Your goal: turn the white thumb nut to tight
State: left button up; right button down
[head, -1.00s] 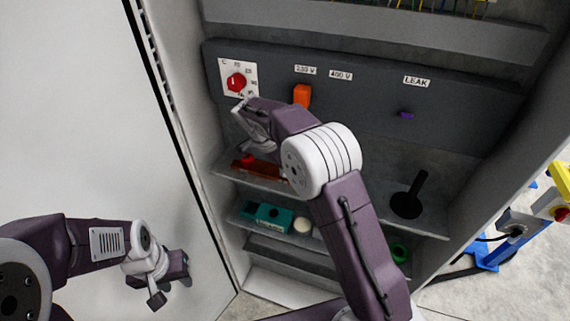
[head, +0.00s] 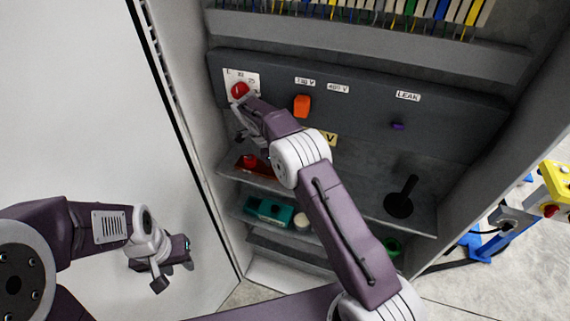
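I cannot make out a white thumb nut for certain; a small pale round thing (head: 302,221) sits on the lower cabinet shelf, too small to identify. My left gripper (head: 174,275) is at the lower left, in front of the white cabinet side, with its fingers apart and nothing between them. My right gripper (head: 243,118) is inside the cabinet, just below the red rotary knob (head: 239,90) on its white plate. My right arm partly hides this area, and I cannot tell whether its fingers are spread or touch anything.
The dark panel carries an orange switch (head: 302,106) and a purple knob (head: 397,126). Shelves hold a red-brown item (head: 251,162), a teal box (head: 268,211) and a black-handled disc (head: 399,205). A blue stand (head: 489,245) with a yellow box (head: 558,182) is outside, right.

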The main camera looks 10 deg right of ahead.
jog(key=shift+w+r, duration=0.1)
dwell(0.3)
jog(key=c, duration=0.9)
grip_release()
jog(key=shift+a, duration=0.1)
